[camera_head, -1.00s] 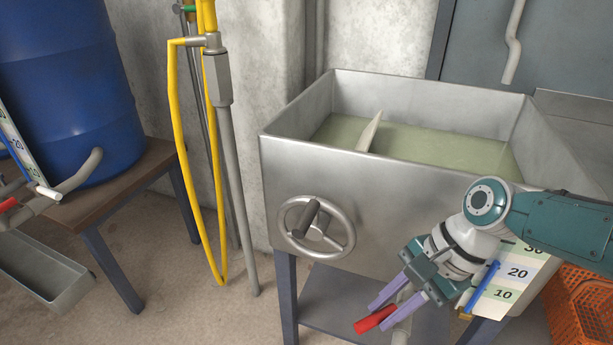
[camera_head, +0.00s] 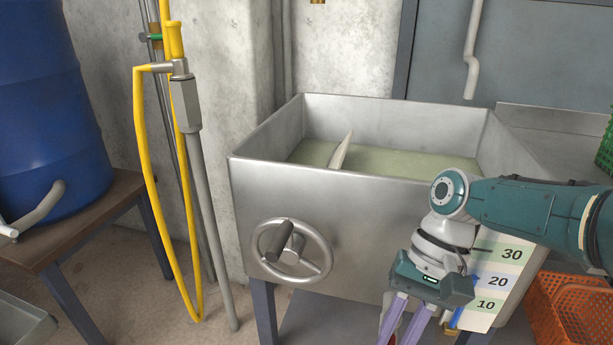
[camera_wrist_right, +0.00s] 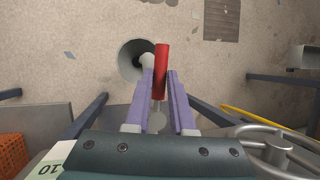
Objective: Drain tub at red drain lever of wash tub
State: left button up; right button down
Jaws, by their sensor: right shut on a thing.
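The metal wash tub (camera_head: 350,208) holds greenish water (camera_head: 400,163) with a pale paddle-like piece (camera_head: 341,152) standing in it. My right gripper (camera_head: 402,328) is below the tub's front; its purple fingertips run to the lower edge of the head view. In the right wrist view, my right gripper (camera_wrist_right: 161,78) has its fingers on both sides of the red drain lever (camera_wrist_right: 162,62) and is shut on it. The lever's red end sticks out beyond the fingertips. My left gripper is in neither view.
A spoked handwheel (camera_head: 291,250) is on the tub front. A level card (camera_head: 497,281) marked 10, 20, 30 hangs at right, above an orange crate (camera_head: 575,310). A dark round opening (camera_wrist_right: 132,58) lies below the lever. A yellow hose (camera_head: 147,200) hangs at left.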

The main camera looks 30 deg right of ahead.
dwell(0.3)
jog(key=c, duration=0.8)
grip_release()
jog(key=shift+o, duration=0.2)
jog(key=shift+r, duration=0.1)
jog(key=shift+d+r+p, duration=0.15)
jog(key=shift+r+p, duration=0.15)
jog(key=shift+r, duration=0.05)
jog(key=p+v, duration=0.3)
jog(key=v, duration=0.6)
jog(key=shift+p, duration=0.35)
